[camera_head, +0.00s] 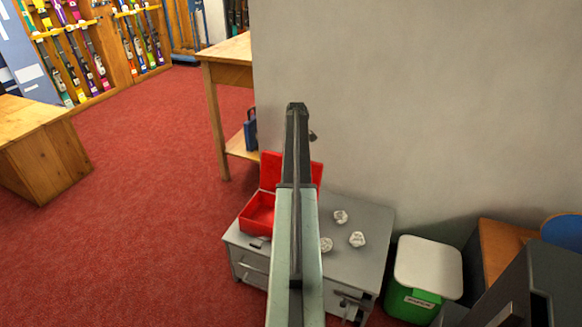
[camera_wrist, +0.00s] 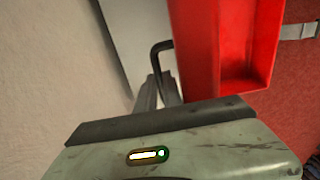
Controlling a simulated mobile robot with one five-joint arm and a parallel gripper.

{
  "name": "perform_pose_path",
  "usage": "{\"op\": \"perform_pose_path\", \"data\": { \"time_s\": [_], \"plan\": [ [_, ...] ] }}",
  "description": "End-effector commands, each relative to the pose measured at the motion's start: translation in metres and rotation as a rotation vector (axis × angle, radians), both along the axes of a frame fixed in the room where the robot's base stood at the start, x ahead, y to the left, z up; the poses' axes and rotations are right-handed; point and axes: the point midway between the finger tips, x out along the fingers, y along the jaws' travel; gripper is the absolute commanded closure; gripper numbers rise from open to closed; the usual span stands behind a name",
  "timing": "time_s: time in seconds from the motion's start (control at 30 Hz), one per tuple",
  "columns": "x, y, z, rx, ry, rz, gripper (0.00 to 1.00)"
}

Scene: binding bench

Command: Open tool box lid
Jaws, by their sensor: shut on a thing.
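The red tool box (camera_head: 257,214) sits on the left part of a grey cabinet top. Its red lid (camera_head: 270,170) stands raised at the back, so the box is open. My arm hides part of the box and lid in the head view. In the wrist view the lid (camera_wrist: 195,50) and box (camera_wrist: 245,85) fill the upper right. My gripper (camera_wrist: 158,88) is shut on a bent black handle (camera_wrist: 158,50) beside the lid. The handle appears to join the lid's edge. The fingertips are hard to make out in the head view.
Several crumpled white papers (camera_head: 357,239) lie on the grey cabinet (camera_head: 350,270). A green bin (camera_head: 413,300) with a white lid stands right of it. A wall (camera_head: 420,100) rises behind. A wooden table (camera_head: 225,75) stands behind left. Red carpet (camera_head: 140,180) is clear at left.

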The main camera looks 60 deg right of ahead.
Motion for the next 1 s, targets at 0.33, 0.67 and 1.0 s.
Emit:
{"op": "perform_pose_path", "data": {
  "time_s": [0.33, 0.67, 1.0],
  "plan": [
    [0.0000, -0.0030, -0.0040, -0.005, 0.000, 0.003, 1.00],
    [0.0008, -0.0028, -0.0044, -0.007, 0.001, 0.004, 0.67],
    [0.0023, -0.0019, -0.0012, -0.004, -0.001, 0.004, 0.67]
  ]
}}
